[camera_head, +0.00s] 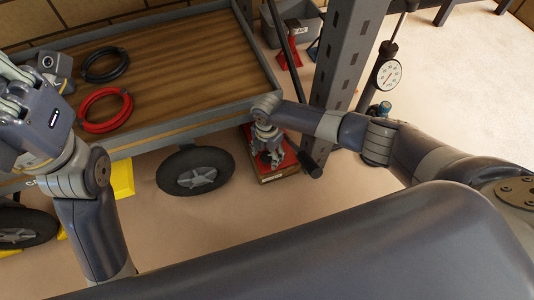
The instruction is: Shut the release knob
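My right gripper (268,160) points down over a low red unit (283,170) on the floor, beside the cart. Its fingers look spread apart, with nothing clearly held between them. I cannot pick out the release knob; it may be hidden beneath the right gripper, and I cannot tell whether the fingers touch the unit. A long dark bar with a black grip (312,168) slants down just right of the gripper. My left gripper (15,95) is raised at the left picture edge, away from the red unit; its fingertips do not show clearly.
The wood-topped cart (190,65) holds a black hose coil (105,64) and a red one (103,110); its wheel (195,170) is left of the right gripper. A grey steel post (345,60) and a gauge (388,75) stand close to my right arm.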

